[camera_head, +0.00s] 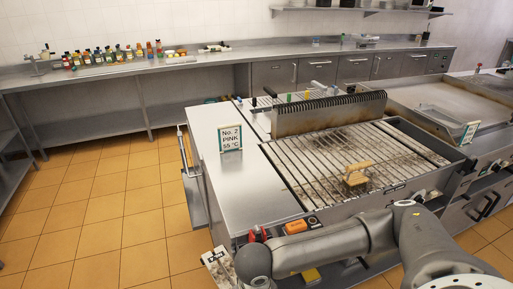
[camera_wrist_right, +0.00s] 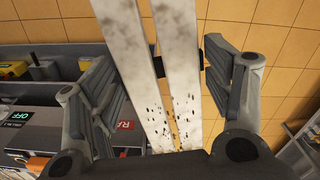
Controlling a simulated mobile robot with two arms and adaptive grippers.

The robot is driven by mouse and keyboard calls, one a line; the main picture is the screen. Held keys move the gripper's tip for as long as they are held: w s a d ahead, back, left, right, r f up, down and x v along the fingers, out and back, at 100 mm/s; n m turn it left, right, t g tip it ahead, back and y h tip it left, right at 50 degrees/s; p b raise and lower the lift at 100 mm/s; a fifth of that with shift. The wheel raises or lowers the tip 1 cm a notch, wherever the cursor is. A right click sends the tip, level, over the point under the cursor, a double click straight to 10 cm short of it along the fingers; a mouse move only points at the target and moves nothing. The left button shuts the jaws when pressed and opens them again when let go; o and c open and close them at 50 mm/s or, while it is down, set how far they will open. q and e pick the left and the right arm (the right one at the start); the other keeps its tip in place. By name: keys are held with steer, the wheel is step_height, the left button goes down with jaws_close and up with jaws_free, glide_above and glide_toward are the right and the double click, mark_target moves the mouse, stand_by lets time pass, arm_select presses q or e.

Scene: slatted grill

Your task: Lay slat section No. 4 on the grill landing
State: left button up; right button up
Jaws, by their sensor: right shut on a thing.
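Slat section No. 4 (camera_wrist_right: 180,50) shows in the right wrist view as two long pale slats with grey stains and dark specks, joined by a dark cross piece. My right gripper (camera_wrist_right: 164,85) has a finger on each side and is shut on it; no number is readable. In the head view a pale speckled end (camera_head: 215,267) shows beside my right arm, low in front of the landing; the gripper is mostly hidden there. The grill landing (camera_head: 250,188) is the flat steel top left of the grill slats, bare across its middle and front. My left gripper is out of view.
A sign reading No. 2 PINK 55 °C (camera_head: 230,138) stands at the landing's back. A wooden-topped tool (camera_head: 357,174) sits on the grill slats (camera_head: 320,160). A dark slotted guard (camera_head: 330,113) rises behind them. An orange block (camera_head: 296,227) lies at the front edge.

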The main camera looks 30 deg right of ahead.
mark_target(235, 281)
step_height(235, 281, up, 2)
steer(key=shift+w+r+p, duration=0.1)
steer(key=shift+r+p, duration=0.1)
steer(key=shift+p, duration=0.65)
steer(key=w+r, duration=0.1)
steer(key=w, duration=0.2)
steer(key=w+m, duration=0.1)
steer(key=w, duration=0.3)
steer(key=w+r+m, duration=0.1)
steer(key=w, duration=0.2)
steer(key=shift+w+d+r, duration=0.25)
steer(key=shift+d+r, duration=0.05)
steer(key=shift+d, duration=0.1)
steer(key=w+d+r+m, duration=0.6)
steer(key=w+d+r, duration=0.1)
steer(key=w, duration=0.5)
steer(key=w+d+r+m, duration=0.7)
steer(key=w+d, duration=0.2)
steer(key=w, duration=0.4)
steer(key=shift+d, duration=0.2)
steer(key=shift+w+d+m, duration=0.1)
steer(key=shift+m, duration=0.2)
steer(key=shift+f+m, duration=0.2)
steer(key=shift+m, duration=0.5)
